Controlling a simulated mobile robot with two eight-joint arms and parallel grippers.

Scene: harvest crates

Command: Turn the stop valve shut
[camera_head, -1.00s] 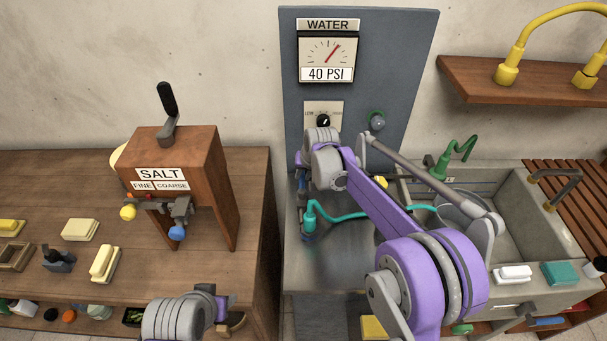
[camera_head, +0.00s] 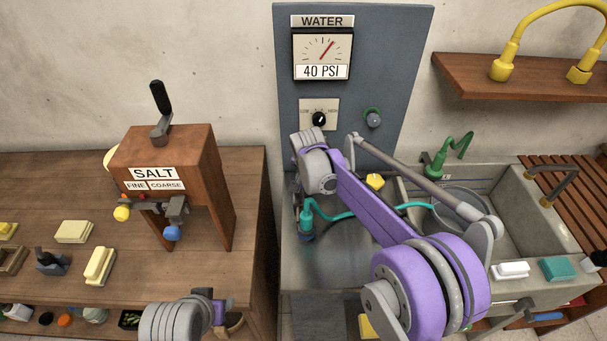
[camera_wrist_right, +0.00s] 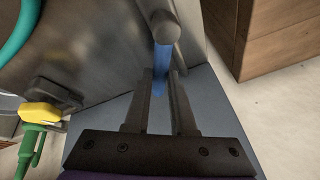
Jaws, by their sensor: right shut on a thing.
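In the right wrist view my right gripper (camera_wrist_right: 170,100) is shut on a blue handle (camera_wrist_right: 160,62), which sits between its fingers beside a grey rounded post (camera_wrist_right: 164,30). In the head view my purple and grey right arm covers much of the metal counter, and the right gripper's fingertips are hard to make out there. The water gauge (camera_head: 322,58) on the dark panel reads 40 PSI. My left gripper (camera_head: 219,310) is at the bottom of the head view, over the wooden table's right edge; its fingers do not show clearly.
A teal hose (camera_head: 332,216) runs on the metal counter. A yellow-and-green fitting (camera_wrist_right: 38,122) shows in the wrist view. The panel carries a dial knob (camera_head: 319,119) and a round knob (camera_head: 373,119). The salt box (camera_head: 170,150) stands left; the sink (camera_head: 515,215) is right.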

